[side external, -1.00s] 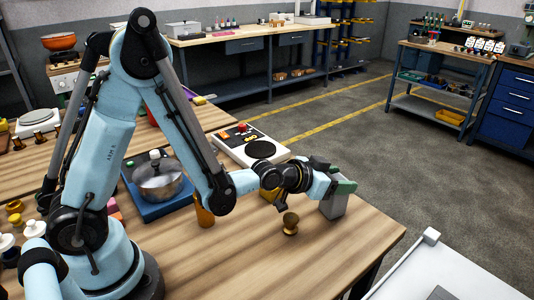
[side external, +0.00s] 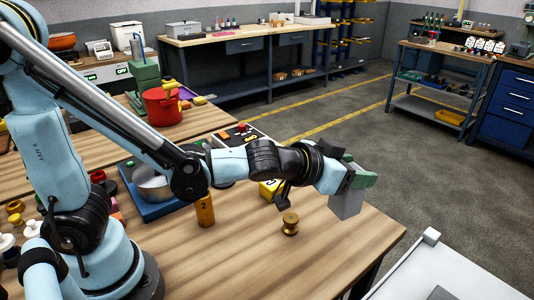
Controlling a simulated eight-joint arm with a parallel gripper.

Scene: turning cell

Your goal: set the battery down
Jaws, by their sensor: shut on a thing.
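My gripper (side external: 362,177) is shut on a grey block, which I take to be the battery (side external: 345,204), near the right edge of the wooden table (side external: 300,262). The green finger parts lie across the block's top. The block hangs below them, slightly tilted. Its lower end shows against the tabletop, and I cannot tell whether it touches the wood or is held above it.
A brass knob-shaped piece (side external: 290,223) stands left of the block. An orange cylinder marked 2 (side external: 205,210) stands farther left. A yellow block (side external: 270,188) is partly hidden behind my wrist. A metal pot (side external: 153,186) sits on a blue base. The table's front right is clear.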

